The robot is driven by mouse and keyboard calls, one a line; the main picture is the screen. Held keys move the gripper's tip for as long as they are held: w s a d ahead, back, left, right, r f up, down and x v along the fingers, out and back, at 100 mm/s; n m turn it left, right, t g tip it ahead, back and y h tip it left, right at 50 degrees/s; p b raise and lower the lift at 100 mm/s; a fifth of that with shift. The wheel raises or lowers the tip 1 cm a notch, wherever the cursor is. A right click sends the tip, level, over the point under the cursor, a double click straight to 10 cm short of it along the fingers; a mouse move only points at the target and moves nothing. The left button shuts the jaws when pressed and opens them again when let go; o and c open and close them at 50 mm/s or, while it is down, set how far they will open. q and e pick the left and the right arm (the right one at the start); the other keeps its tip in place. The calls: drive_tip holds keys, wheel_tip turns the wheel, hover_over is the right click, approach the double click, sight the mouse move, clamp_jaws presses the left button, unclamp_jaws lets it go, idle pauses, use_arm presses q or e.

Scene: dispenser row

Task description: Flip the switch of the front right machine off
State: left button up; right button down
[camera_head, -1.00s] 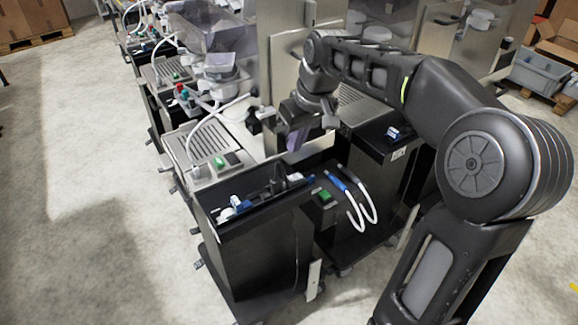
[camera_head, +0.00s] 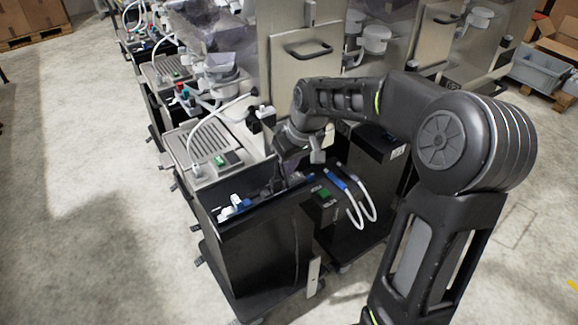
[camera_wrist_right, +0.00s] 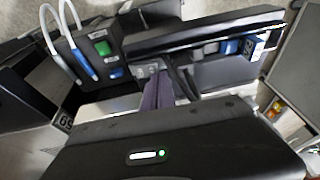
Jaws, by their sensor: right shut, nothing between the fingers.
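The front right machine shows a dark panel with a green switch (camera_head: 323,193), just right of the black box. The switch also shows in the right wrist view (camera_wrist_right: 102,47), up and left of the fingers; whether it is on or off I cannot tell. My right gripper (camera_head: 284,180) is shut and empty, pointing down at the rear edge of the front black box (camera_head: 255,250). In the right wrist view its purplish fingers (camera_wrist_right: 164,88) are together beside a small grey socket plate (camera_wrist_right: 150,69), apart from the switch. My left gripper is not in view.
Two white hoses with blue ends (camera_head: 345,190) rise right beside the green switch. Blue and white connectors (camera_head: 235,206) sit on the black box. The floor at left is clear.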

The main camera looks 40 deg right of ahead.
drive_tip(key=shift+a+f, duration=0.15)
drive_tip(key=shift+f, duration=0.2)
drive_tip(key=shift+r, duration=0.1)
drive_tip(key=shift+d+r, duration=0.2)
drive_tip(key=shift+d, duration=0.6)
